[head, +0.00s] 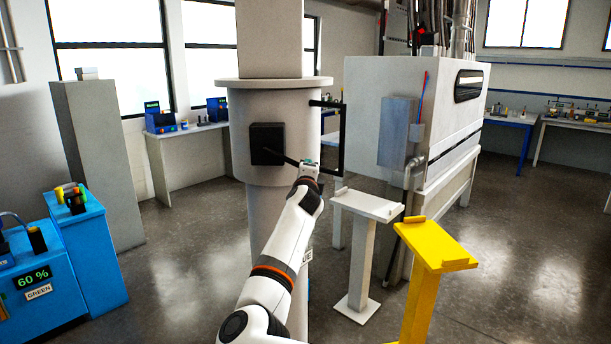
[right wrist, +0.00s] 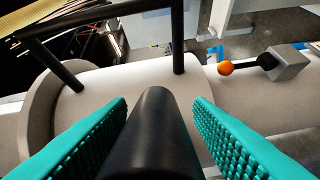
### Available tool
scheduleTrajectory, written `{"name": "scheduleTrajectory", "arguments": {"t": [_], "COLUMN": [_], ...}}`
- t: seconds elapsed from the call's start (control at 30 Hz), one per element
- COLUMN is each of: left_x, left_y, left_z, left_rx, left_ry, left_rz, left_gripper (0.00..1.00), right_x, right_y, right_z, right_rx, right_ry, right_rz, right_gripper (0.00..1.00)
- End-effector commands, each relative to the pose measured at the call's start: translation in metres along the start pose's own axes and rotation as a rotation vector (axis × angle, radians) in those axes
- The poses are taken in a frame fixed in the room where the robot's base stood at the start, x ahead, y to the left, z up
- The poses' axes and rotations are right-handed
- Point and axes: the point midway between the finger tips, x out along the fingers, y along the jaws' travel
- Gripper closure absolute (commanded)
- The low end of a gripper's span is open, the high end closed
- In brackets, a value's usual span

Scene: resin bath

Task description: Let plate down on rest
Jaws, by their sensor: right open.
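My right gripper (head: 308,168) is at the end of the white arm, in front of the pale round column (head: 245,130). In the right wrist view its two teal ridged fingers (right wrist: 160,112) stand open on either side of a thick black bar (right wrist: 155,135), with gaps showing. In the head view a thin black rod (head: 285,158) runs from a black box (head: 266,144) on the column towards the gripper. I cannot make out a plate. A white stand (head: 367,204) and a yellow stand (head: 438,243), both with flat raised-edge tops, are to the right; their tops look empty. My left gripper is out of view.
A black bracket handle (head: 342,140) projects from the column's right side. A large pale cabinet (head: 445,130) stands behind the stands. A blue unit (head: 85,250) reading 60 % is at left. An orange ball (right wrist: 226,68) shows in the wrist view. Bare floor lies at right.

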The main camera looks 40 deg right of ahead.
Motion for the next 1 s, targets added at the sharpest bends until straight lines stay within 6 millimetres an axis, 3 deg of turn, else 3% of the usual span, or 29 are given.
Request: {"name": "scheduleTrajectory", "arguments": {"t": [0.27,0.7,1.0], "left_x": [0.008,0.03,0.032], "left_y": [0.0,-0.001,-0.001], "left_z": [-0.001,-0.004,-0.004], "left_rx": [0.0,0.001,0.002], "left_ry": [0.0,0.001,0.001], "left_rz": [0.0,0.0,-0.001], "left_gripper": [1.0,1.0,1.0], "right_x": [-0.022,-0.102,-0.119], "right_y": [-0.004,-0.004,-0.002], "right_z": [-0.001,-0.003,-0.004], "right_rx": [0.0,-0.001,-0.001], "right_ry": [0.0,0.002,0.003], "right_rz": [-0.001,-0.001,-0.002], "right_gripper": [0.53,0.53,0.53]}}
